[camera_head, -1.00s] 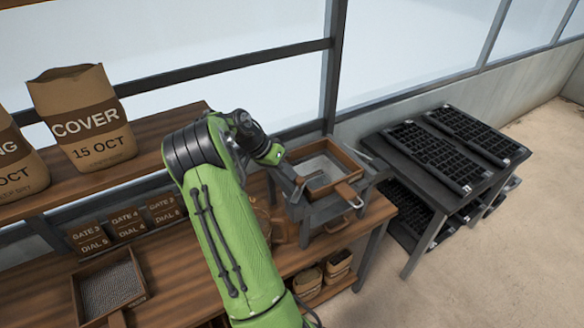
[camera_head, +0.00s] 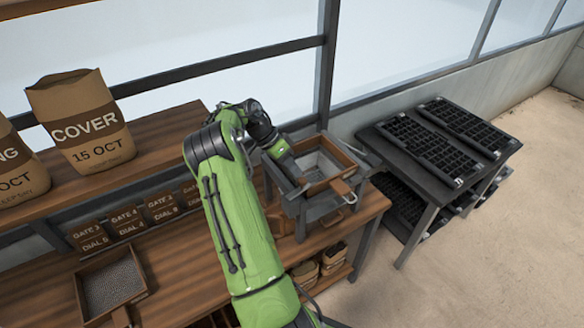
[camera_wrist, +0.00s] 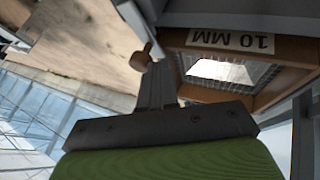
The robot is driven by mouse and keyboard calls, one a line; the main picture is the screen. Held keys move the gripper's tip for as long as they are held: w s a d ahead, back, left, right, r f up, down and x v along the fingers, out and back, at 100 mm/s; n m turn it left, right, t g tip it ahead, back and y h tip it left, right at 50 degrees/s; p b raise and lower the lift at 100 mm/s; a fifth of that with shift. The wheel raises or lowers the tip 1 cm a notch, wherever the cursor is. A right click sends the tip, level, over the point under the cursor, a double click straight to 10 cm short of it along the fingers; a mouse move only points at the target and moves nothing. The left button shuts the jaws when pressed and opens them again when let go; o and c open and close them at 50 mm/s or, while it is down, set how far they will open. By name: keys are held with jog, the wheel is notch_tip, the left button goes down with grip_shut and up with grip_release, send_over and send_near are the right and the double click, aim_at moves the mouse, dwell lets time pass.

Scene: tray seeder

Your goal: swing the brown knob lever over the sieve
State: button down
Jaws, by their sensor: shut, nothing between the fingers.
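The sieve (camera_head: 347,160) is a wooden frame with mesh, set in a grey stand at the bench's right end. In the wrist view the sieve (camera_wrist: 270,98) is at upper right, with a "10 MM" label. A brown knob (camera_wrist: 141,58) shows there just left of my fingertips. I cannot tell whether it touches them. My gripper (camera_wrist: 160,68) is shut and empty, beside the sieve frame. I cannot make out the knob's lever clearly there.
A brown block (camera_head: 340,187) with a wire loop is at the sieve's front. A dark table with black trays (camera_head: 430,135) stands at right. A mesh-bottomed wooden box (camera_head: 112,287) and labelled packets (camera_head: 125,222) are at left. A COVER bag (camera_head: 88,130) stands on the shelf.

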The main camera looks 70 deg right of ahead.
dwell(0.4)
notch_tip(320, 180, up, 10)
jog(key=p, duration=0.1)
dwell(0.7)
